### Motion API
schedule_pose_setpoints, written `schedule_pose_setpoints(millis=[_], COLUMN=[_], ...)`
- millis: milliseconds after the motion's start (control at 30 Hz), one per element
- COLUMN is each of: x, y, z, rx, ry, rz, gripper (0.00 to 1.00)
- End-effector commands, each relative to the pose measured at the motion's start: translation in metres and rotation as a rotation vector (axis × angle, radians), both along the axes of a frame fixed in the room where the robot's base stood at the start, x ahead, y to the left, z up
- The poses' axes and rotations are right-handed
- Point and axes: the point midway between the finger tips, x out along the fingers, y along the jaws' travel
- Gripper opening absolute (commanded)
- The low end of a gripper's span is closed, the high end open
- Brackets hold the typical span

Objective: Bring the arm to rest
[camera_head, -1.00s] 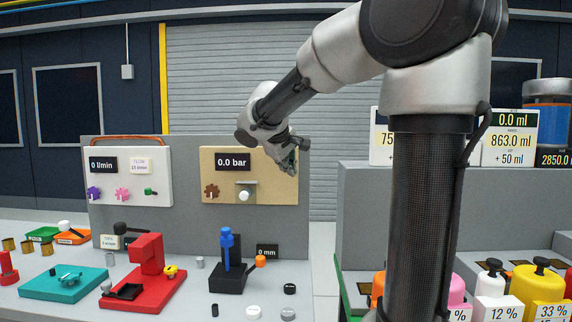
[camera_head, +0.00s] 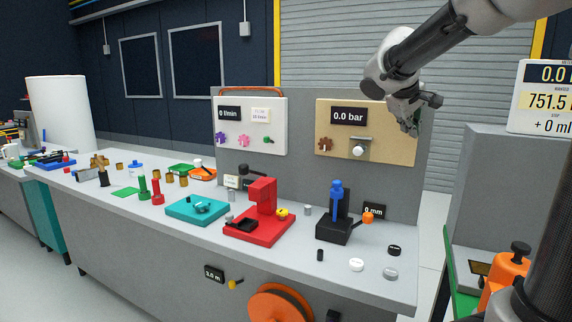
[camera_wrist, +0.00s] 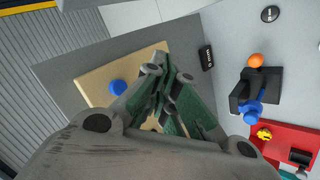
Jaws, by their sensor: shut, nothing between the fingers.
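My arm (camera_head: 430,45) reaches in from the upper right of the head view, bent down at the wrist. My gripper (camera_head: 412,128) hangs in front of the upper right part of the tan panel (camera_head: 390,112). In the wrist view, the green-padded fingers of my gripper (camera_wrist: 163,85) are closed together at the tips with nothing between them. Behind them lies the tan panel (camera_wrist: 90,82) with a round blue part (camera_wrist: 120,87) on it. The gripper appears apart from the panel, but the exact gap cannot be told.
The grey bench (camera_head: 130,205) holds a teal block (camera_head: 197,208), a red stand (camera_head: 262,215) and a black stand with a blue top (camera_head: 336,205). A grey housing (camera_head: 490,185) with a display stands at right. An orange reel (camera_head: 281,305) is on the bench front.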

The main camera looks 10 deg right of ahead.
Motion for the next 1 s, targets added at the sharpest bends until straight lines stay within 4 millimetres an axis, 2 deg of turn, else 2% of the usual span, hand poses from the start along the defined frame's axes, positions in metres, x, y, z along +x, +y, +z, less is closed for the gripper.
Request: schedule_pose_setpoints(millis=[67, 167, 267, 300, 400, 500, 633, 800, 1000], x=[-0.014, -0.056, -0.121, -0.149, -0.213, -0.254, -0.277, -0.281, -0.281], y=[0.002, 0.009, 0.022, 0.029, 0.05, 0.066, 0.072, 0.069, 0.069], z=[-0.023, -0.059, -0.09, -0.1, -0.123, -0.136, -0.136, -0.127, -0.126], rx=[0.039, 0.136, 0.28, 0.344, 0.501, 0.615, 0.67, 0.672, 0.671], ry=[0.057, 0.143, 0.203, 0.217, 0.226, 0.195, 0.133, 0.083, 0.083], rz=[-0.012, -0.042, -0.084, -0.1, -0.134, -0.157, -0.164, -0.158, -0.159], gripper=[0.0, 0.0, 0.0, 0.0, 0.0, 0.0, 0.0, 0.0, 0.0])
